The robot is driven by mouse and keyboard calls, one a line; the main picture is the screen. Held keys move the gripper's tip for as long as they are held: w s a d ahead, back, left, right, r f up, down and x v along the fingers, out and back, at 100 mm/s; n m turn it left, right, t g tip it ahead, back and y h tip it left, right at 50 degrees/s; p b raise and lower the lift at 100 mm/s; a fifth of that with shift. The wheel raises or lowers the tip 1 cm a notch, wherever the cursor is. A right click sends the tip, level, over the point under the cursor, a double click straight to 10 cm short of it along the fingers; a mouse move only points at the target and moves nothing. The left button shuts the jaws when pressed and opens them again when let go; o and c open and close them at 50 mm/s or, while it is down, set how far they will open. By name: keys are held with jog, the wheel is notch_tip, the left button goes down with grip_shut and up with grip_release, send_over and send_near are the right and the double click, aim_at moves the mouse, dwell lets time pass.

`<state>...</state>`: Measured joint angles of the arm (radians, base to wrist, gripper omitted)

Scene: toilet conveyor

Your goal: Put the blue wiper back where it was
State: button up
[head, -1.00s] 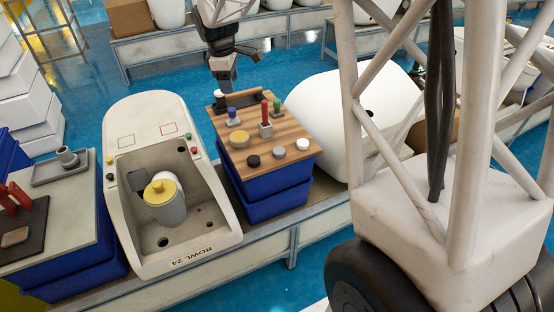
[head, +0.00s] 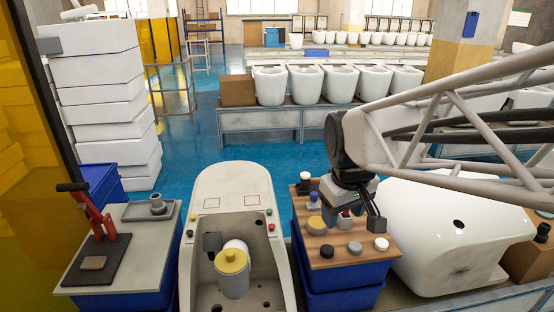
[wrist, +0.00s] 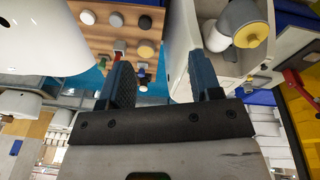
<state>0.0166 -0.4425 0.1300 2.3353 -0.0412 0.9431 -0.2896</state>
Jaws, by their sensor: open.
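The blue wiper (head: 313,197), a small blue-topped piece with a pale base, stands on the wooden board (head: 330,254) on the blue crate. My gripper (wrist: 163,82) is open with nothing between its fingers. In the head view my gripper hangs over the right part of the board, to the right of the blue wiper and apart from it. A red-handled wiper with a grey block (head: 344,222) is close by it, partly hidden. The green-topped piece is hidden behind my arm in the head view.
Black, white and yellow discs lie on the board. The bowl unit (head: 232,180) with a yellow-topped cylinder (head: 231,262) stands left. A large white toilet shell (head: 450,235) is right. A grey-topped bench (head: 120,250) carries a red clamp and a tray.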

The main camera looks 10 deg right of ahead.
jog(key=s+f+m, duration=0.2)
jog(key=s+m, duration=0.1)
jog(key=s, duration=0.8)
jog(key=shift+s+a+f+m+t, duration=0.2)
jog(key=shift+s+a+m+t, duration=0.1)
jog(key=shift+a, duration=0.15)
dwell(0.5)
